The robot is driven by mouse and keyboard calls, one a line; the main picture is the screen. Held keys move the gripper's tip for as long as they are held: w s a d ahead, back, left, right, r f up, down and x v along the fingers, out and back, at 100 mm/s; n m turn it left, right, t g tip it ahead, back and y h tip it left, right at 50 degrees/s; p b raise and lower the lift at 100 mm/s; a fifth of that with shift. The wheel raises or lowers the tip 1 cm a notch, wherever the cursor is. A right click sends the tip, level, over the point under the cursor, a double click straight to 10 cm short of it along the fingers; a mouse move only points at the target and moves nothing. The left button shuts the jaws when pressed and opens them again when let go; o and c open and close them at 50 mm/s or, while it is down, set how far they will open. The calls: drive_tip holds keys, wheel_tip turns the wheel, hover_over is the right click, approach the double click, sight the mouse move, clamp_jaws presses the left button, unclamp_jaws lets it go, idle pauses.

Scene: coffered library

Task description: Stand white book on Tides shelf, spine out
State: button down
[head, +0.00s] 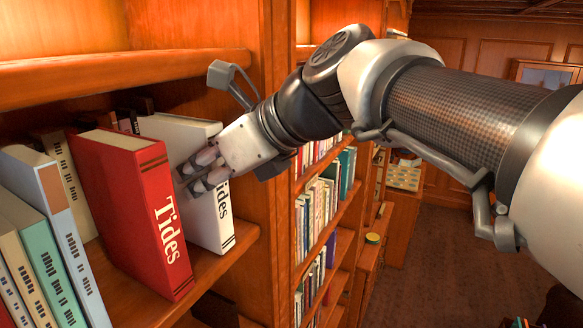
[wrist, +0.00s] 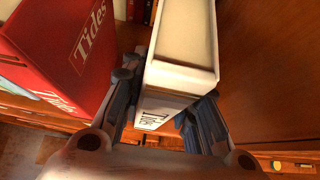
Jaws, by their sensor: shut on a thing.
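The white book (head: 228,220) stands upright on the wooden shelf (head: 150,308), right of the red Tides book (head: 165,215), with its lettered spine facing out. My gripper (head: 195,170) is shut on the white book near its spine, partly covering the title. In the wrist view, the white book (wrist: 180,75) lies between my two fingers (wrist: 160,110), one on each side. The red Tides book (wrist: 65,45) is at the left there, with a gap beside my left finger. The white book's bottom edge appears at the shelf board; exact contact is hard to tell.
Several books, among them a green one (head: 45,262) and a pale blue one (head: 60,230), stand at the left. A wooden upright (head: 272,130) bounds the shelf closely on the right. The shelf board above (head: 120,75) limits height. Further bookshelves (head: 325,215) stand beyond.

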drive_tip(key=shift+f, duration=0.15)
idle(0.3)
drive_tip(key=c, duration=1.3)
unclamp_jaws()
drive_tip(key=shift+o, duration=0.6)
drive_tip(key=shift+f, duration=0.1)
drive_tip(key=shift+f, duration=0.1)
drive_tip(key=shift+d, duration=0.1)
